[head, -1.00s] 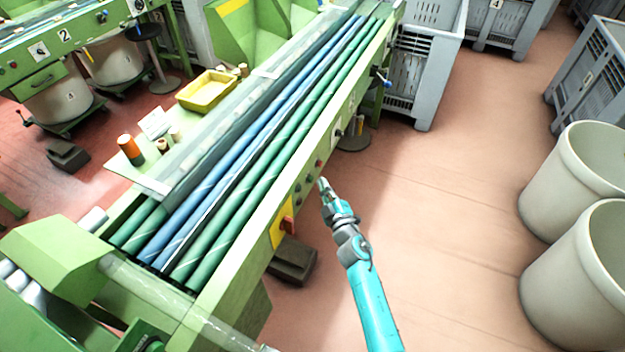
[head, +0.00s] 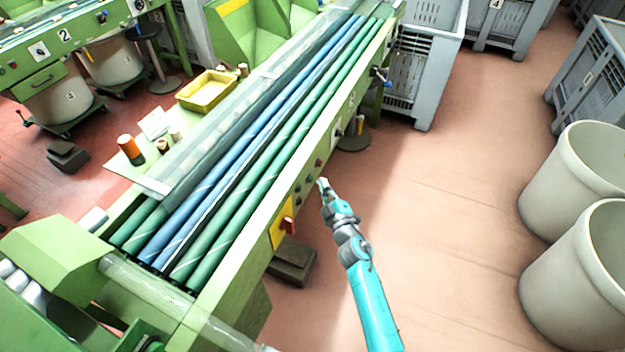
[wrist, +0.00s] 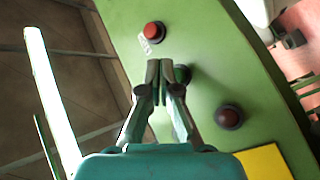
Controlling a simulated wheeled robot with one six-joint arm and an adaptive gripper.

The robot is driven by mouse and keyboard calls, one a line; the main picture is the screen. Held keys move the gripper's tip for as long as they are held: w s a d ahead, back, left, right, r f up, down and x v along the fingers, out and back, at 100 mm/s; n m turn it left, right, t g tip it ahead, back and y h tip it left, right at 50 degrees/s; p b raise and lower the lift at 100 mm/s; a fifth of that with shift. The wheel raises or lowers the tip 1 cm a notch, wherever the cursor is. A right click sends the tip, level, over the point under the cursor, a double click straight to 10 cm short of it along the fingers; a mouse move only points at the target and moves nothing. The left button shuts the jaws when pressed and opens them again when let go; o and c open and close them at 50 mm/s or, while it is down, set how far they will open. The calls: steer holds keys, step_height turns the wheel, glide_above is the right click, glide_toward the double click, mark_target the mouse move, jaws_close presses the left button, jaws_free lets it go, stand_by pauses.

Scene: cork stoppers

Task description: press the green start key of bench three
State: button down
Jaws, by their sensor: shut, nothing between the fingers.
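The near green bench (head: 245,240) carries a row of small keys on its side panel. In the wrist view, a dark green key (wrist: 184,74) sits just behind my fingertips, partly covered by the right finger. A bright red key (wrist: 153,30) with a small white label is above it, and a dark red key (wrist: 229,117) is below right. My gripper (wrist: 160,66) is shut and empty, its tips in front of the panel beside the green key; I cannot tell whether they touch it. In the head view my gripper (head: 322,184) is just right of the key row.
A red handle (head: 288,225) on a yellow plate (head: 277,236) stands out lower on the panel. A dark pedal box (head: 292,262) lies on the floor below. Grey crates (head: 425,70) and large pale bins (head: 575,185) stand right, with open floor between.

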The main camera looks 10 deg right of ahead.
steer(key=shift+w+a, duration=0.1)
steer(key=shift+w+a, duration=0.15)
steer(key=shift+a, duration=0.1)
steer(key=shift+w+a, duration=0.25)
steer(key=shift+a, duration=0.1)
stand_by(1.0)
steer(key=shift+d, duration=0.15)
steer(key=shift+s+d, duration=0.5)
steer(key=shift+d, duration=0.05)
steer(key=shift+s+d, duration=0.75)
steer(key=shift+d, duration=0.3)
steer(key=shift+s+d, duration=0.75)
steer(key=shift+d, duration=0.25)
